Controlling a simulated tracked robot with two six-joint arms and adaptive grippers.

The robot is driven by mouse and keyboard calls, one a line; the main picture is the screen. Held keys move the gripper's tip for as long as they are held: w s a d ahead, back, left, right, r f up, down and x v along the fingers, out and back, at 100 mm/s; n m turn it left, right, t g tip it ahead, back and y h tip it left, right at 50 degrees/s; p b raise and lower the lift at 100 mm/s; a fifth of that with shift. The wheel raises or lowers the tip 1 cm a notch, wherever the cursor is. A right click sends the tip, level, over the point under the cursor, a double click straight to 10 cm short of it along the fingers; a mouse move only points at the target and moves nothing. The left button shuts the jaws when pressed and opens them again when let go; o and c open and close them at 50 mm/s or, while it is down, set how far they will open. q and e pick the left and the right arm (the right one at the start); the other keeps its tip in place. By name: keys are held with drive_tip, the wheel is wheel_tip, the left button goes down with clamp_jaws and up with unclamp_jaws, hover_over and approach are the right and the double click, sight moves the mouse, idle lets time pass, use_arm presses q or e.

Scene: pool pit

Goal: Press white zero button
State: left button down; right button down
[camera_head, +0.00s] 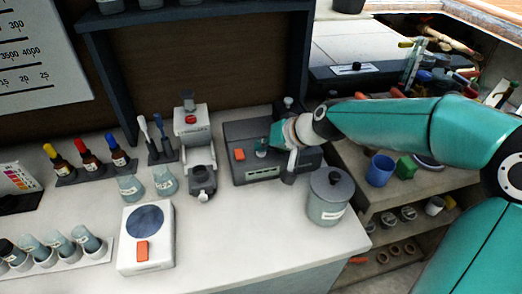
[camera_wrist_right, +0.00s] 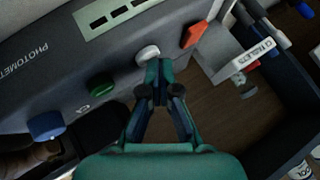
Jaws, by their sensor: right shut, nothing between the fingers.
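The photometer (camera_head: 243,138) is a dark box on the white counter, with an orange switch on its left. In the wrist view its panel (camera_wrist_right: 60,85) carries a white button (camera_wrist_right: 147,53), a green button (camera_wrist_right: 101,85) and a blue knob (camera_wrist_right: 46,125). My right gripper (camera_wrist_right: 158,72) is shut and empty, its fingertips right beside the white button's edge. I cannot tell whether they touch it. In the head view the right gripper (camera_head: 262,150) is over the photometer and the white button is hidden. My left gripper is not in view.
A lidded grey jar (camera_head: 328,197) stands right of the photometer, and a white microscope-like device (camera_head: 195,140) stands left. A white scale (camera_head: 146,255) with an orange button is at the front left. The counter's front middle is clear. Shelves with cups lie to the right.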

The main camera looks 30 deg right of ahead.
sight(263, 153)
drive_tip(key=shift+r+p, duration=0.6)
drive_tip(key=shift+r, duration=0.25)
wheel_tip(263, 153, up, 5)
drive_tip(key=p, duration=0.4)
idle(0.8)
